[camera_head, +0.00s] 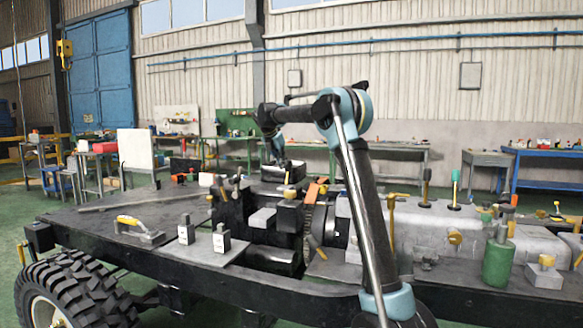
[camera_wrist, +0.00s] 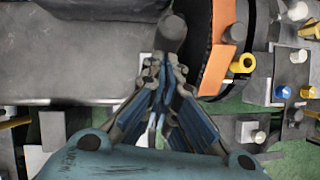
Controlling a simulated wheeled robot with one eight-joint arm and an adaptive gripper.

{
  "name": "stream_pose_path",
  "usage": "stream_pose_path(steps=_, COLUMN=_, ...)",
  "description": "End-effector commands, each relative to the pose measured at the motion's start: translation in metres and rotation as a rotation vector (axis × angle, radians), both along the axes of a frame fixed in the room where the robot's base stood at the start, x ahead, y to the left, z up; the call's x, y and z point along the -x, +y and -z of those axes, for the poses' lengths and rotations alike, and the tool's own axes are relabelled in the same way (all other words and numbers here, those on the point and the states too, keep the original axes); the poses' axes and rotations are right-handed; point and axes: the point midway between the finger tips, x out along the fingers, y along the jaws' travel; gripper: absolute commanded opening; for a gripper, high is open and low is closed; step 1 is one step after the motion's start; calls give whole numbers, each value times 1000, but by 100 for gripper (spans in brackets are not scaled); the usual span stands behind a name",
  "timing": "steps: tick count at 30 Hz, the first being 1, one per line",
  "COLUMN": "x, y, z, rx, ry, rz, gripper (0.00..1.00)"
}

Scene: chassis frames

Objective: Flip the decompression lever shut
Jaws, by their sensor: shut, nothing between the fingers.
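I cannot tell for certain which part is the decompression lever. In the wrist view a dark grey round-topped knob (camera_wrist: 172,28) lies just past my fingertips; whether they touch it is unclear. An orange flat bar (camera_wrist: 222,58) lies to its right along a black ribbed ring; an orange piece also shows in the head view (camera_head: 313,191) on the engine. My gripper (camera_wrist: 171,62) is shut and empty, its two linked fingers with blue parts drawn together. In the head view it hangs (camera_head: 279,157) over the far side of the engine, small and partly lost against dark parts.
A yellow knob (camera_wrist: 243,63) stands right of the orange bar. A smooth grey surface (camera_wrist: 80,55) fills the wrist view's left.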

Motion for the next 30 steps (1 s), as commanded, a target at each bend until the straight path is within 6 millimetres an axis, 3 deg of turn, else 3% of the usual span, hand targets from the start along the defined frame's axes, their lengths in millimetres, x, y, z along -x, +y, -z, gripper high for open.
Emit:
stream_pose_path(steps=9, x=-4, y=11, z=-1, rx=1, ry=-2, rz=-13, gripper=0)
stream_pose_path(steps=23, x=-6, y=12, z=-1, rx=2, ry=-6, rz=-15, gripper=0)
stream_pose_path(steps=30, x=4, y=19, z=-7, rx=3, ry=-5, rz=-14, gripper=0)
